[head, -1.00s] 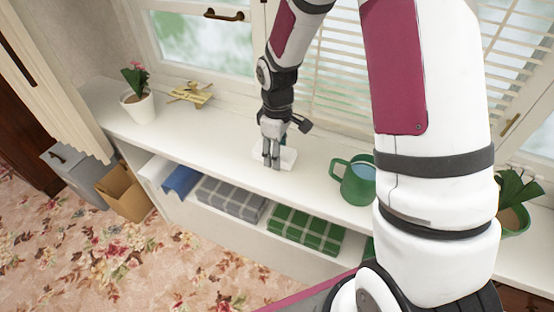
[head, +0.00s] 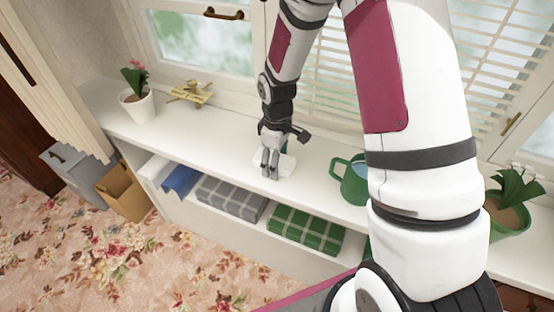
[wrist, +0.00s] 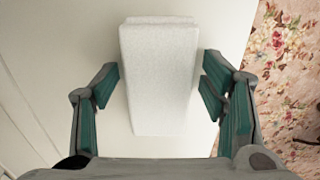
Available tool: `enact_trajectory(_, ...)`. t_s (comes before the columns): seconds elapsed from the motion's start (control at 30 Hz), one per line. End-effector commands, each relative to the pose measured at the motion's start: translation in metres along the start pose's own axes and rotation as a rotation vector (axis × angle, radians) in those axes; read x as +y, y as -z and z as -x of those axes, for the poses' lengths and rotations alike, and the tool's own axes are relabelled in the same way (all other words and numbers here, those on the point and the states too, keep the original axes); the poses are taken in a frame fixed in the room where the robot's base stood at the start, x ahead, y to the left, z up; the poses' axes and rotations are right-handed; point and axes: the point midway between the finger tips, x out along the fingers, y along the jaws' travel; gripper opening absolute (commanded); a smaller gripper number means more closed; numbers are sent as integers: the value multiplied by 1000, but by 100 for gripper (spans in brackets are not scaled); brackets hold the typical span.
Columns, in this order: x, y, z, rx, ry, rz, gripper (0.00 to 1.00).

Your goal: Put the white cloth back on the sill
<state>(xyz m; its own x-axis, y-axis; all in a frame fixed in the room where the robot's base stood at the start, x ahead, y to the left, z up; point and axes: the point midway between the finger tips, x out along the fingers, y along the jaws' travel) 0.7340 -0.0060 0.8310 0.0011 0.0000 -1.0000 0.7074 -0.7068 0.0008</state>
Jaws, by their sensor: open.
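The white cloth (wrist: 160,75) is a folded, textured oblong on the white sill (wrist: 45,60) in the wrist view. In the head view the cloth (head: 287,164) lies near the sill's front edge, partly hidden behind my gripper (head: 270,172). My gripper is open in the wrist view (wrist: 160,98), with one finger on each side of the cloth's near half. Gaps show between the fingers and the cloth. I cannot tell how high the fingertips are above the sill.
A potted flower (head: 137,100) and a small yellowish ornament (head: 190,93) stand to the left. A green potted plant (head: 510,205) is far right. The shelf below holds grey (head: 230,198) and green (head: 305,228) checked cloths.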

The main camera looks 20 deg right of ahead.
Motion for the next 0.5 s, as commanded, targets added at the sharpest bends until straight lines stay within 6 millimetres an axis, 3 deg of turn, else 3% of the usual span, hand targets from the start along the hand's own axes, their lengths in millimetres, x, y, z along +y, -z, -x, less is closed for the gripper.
enact_trajectory(0.27, 1, 1, 20, 3, -3, -1, 66)
enact_trajectory(0.5, 1, 0, 69, 3, -4, -1, 66)
